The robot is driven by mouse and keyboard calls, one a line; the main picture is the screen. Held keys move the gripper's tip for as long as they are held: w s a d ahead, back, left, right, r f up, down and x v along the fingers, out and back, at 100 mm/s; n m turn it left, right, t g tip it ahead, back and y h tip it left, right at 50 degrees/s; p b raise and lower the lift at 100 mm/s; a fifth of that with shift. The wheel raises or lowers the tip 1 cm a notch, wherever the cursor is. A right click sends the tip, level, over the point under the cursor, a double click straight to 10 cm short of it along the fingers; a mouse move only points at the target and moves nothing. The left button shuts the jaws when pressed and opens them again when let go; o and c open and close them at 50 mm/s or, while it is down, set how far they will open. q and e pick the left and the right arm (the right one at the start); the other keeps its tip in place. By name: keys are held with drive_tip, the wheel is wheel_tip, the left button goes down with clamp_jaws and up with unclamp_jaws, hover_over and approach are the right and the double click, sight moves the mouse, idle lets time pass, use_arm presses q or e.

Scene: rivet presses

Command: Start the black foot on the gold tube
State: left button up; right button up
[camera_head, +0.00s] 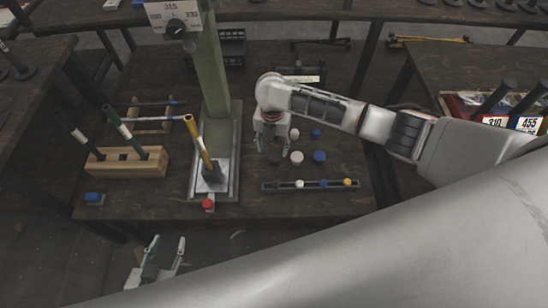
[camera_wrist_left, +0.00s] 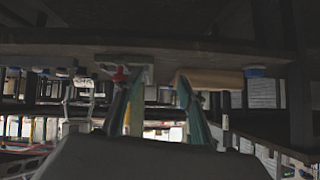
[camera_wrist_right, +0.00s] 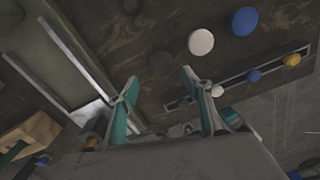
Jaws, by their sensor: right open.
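The gold tube (camera_head: 205,150) stands slightly tilted on the plate of the press, in the middle of the table. A black foot (camera_wrist_right: 162,63) lies on the dark table in the right wrist view, just beyond and between the fingertips. In the head view it is mostly hidden by my right gripper (camera_head: 271,147). My right gripper, also in the right wrist view (camera_wrist_right: 158,78), is open and empty, pointing down at the foot. My left gripper (camera_head: 167,242) is open and empty below the table's front edge, well away from the tube; its fingers show in the left wrist view (camera_wrist_left: 157,80).
White (camera_head: 296,157) and blue (camera_head: 319,156) feet lie right of my right gripper. A strip (camera_head: 310,186) with coloured pieces lies in front. A wooden block (camera_head: 125,162) holding tubes stands left of the green press column (camera_head: 213,70). A red button (camera_head: 208,204) sits before the press.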

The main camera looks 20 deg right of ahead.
sight(274, 157)
wheel_tip(274, 157, down, 3)
drive_tip(key=shift+r+b, duration=0.2)
drive_tip(key=shift+b, duration=0.3)
drive_tip(key=f, duration=0.1)
drive_tip(key=f+b, duration=0.1)
drive_tip(key=f, duration=0.1)
drive_tip(key=f+b, duration=0.1)
drive_tip(key=shift+w+d+f, duration=0.1)
drive_tip(key=shift+d+f, duration=0.25)
drive_tip(key=shift+f, duration=0.3)
drive_tip(key=shift+w+r, duration=0.15)
drive_tip(key=c, duration=1)
